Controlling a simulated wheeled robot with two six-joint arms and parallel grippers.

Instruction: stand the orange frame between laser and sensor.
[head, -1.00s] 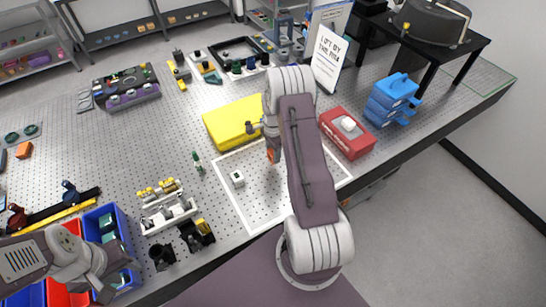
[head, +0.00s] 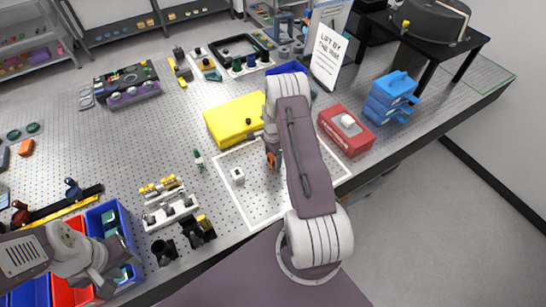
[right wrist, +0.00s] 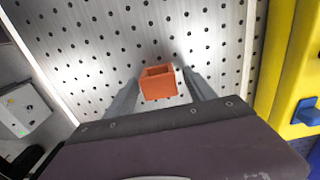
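The orange frame (right wrist: 158,83) is a small open box shape in the right wrist view. It sits between the fingertips of my right gripper (right wrist: 160,80), which appears shut on it. In the head view the frame (head: 272,159) shows beside my right arm, over the white-outlined area (head: 258,203); whether it touches the surface is unclear. A small white box with a dark face (head: 237,175) stands left of it. I cannot tell which things are the laser and sensor. My left gripper (head: 105,280) is over the bins at lower left; its fingers are unclear.
A yellow case (head: 232,118) lies just beyond the outlined area, and a red box (head: 346,132) stands to the right. Blue stacked cases (head: 391,98) are further right. White mounts with brass parts (head: 165,203) stand left. A small green-tipped item (head: 198,159) is near the outline.

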